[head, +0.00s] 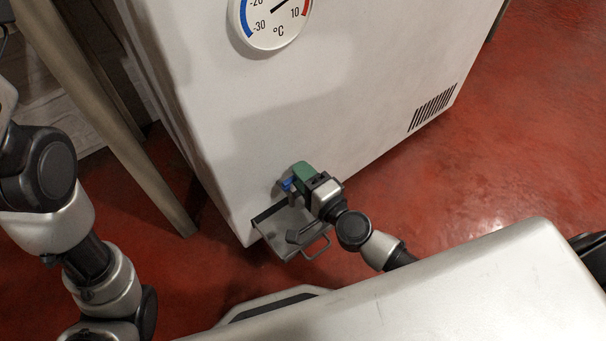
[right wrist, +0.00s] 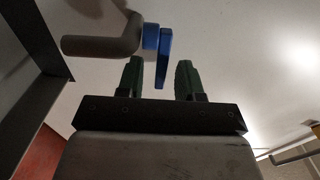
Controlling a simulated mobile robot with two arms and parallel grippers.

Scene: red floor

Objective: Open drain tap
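The drain tap is a grey bent pipe (right wrist: 105,46) with a blue lever (right wrist: 162,58), low on the white cabinet. In the head view the blue lever (head: 287,184) shows beside my right gripper (head: 299,175). In the right wrist view the green fingers of my right gripper (right wrist: 159,66) are apart, with the lever's lower end between them. A gap shows on each side of the lever, narrower on the right. My left arm shows at the left of the head view, but its gripper is out of view.
The white cabinet (head: 330,110) has a round dial thermometer (head: 268,20) and a dark vent (head: 433,110). A grey metal tray with a handle (head: 278,240) is under the tap. A slanted post (head: 110,125) stands left of the cabinet. Red floor (head: 520,110) is clear at right.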

